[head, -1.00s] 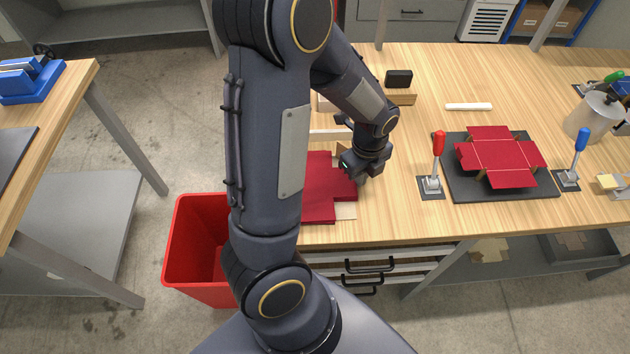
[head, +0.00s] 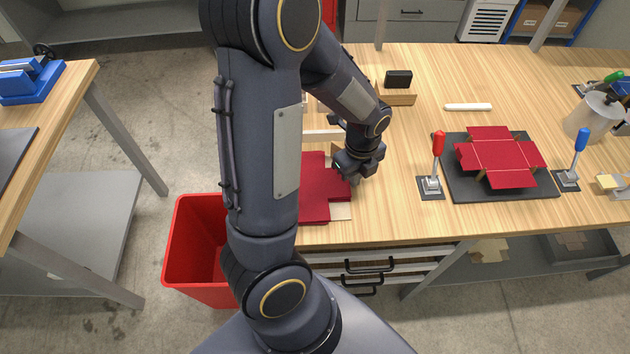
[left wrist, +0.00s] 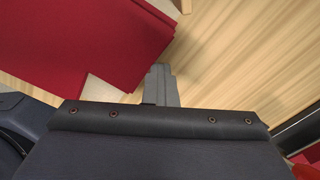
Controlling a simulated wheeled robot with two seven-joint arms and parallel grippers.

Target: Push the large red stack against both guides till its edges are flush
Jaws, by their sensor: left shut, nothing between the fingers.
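The large red stack (head: 321,197) lies on the wooden bench, partly hidden behind my left arm. Its corner also shows at the upper left of the left wrist view (left wrist: 95,40). A pale board edge (head: 341,211) shows at its lower right. My left gripper (head: 350,176) points down at the stack's right edge; the fingers are shut and empty. In the left wrist view the closed fingers (left wrist: 161,82) are close beside the stack; I cannot tell if they touch it. A pale wooden strip (head: 322,135), perhaps a guide, stands behind the stack. My right gripper is not in view.
A red cross-shaped sheet (head: 502,155) sits on a black fixture between a red-handled clamp (head: 437,165) and a blue-handled clamp (head: 577,155). A white stick (head: 468,107) and a wooden block (head: 398,99) lie behind. A red bin (head: 197,245) stands on the floor.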

